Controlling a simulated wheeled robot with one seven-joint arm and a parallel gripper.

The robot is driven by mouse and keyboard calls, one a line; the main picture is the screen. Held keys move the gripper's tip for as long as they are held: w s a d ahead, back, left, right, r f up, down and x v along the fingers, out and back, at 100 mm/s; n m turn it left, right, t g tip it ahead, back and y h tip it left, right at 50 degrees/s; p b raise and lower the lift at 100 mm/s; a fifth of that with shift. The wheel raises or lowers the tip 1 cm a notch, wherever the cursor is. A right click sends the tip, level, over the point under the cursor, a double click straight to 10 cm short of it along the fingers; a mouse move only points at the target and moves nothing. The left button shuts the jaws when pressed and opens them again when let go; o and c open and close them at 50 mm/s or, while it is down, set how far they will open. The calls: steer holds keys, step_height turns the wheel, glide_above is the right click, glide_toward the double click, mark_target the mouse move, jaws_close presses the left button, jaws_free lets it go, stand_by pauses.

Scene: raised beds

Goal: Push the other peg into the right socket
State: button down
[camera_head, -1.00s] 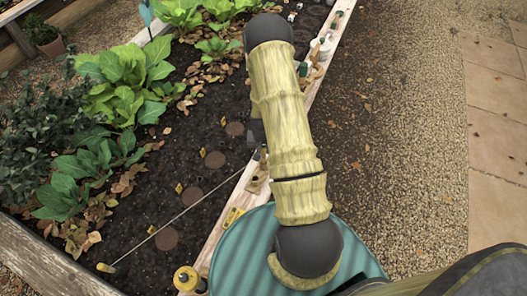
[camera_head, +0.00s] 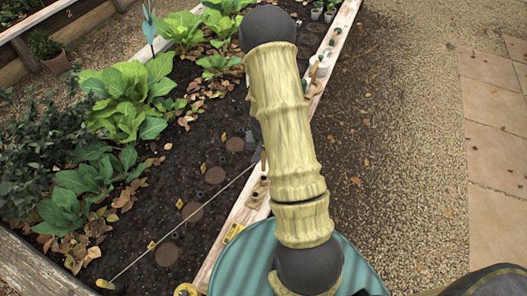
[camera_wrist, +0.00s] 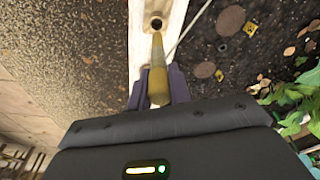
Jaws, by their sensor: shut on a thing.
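A tan wooden peg (camera_wrist: 158,72) is held upright in the picture between the fingers of my gripper (camera_wrist: 159,90) in the wrist view. A round dark socket (camera_wrist: 156,23) in the pale wooden edge lies just beyond the peg's far end; I cannot tell whether the tip touches it. In the head view my arm hides most of the gripper, and a little of the peg (camera_head: 263,160) shows beside it. A pale string (camera_head: 190,216) runs from there across the soil to another peg (camera_head: 105,284) at lower left.
Leafy plants (camera_head: 125,95) fill the bed's left side. Round brown discs (camera_head: 166,254) lie on the soil. The gravel path (camera_head: 400,150) on the right is clear.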

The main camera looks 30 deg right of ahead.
steer(key=w+a+r+n, duration=0.2)
steer(key=a+r+n, duration=0.1)
steer(key=a, duration=0.3)
steer(key=w+a+r+n, duration=0.2)
steer(key=a+r, duration=0.1)
steer(key=a, duration=0.4)
steer(key=shift+a+r+n+y, duration=0.3)
steer(key=shift+n+y, duration=0.1)
steer(key=shift+w, duration=0.1)
steer(key=shift+f, duration=0.1)
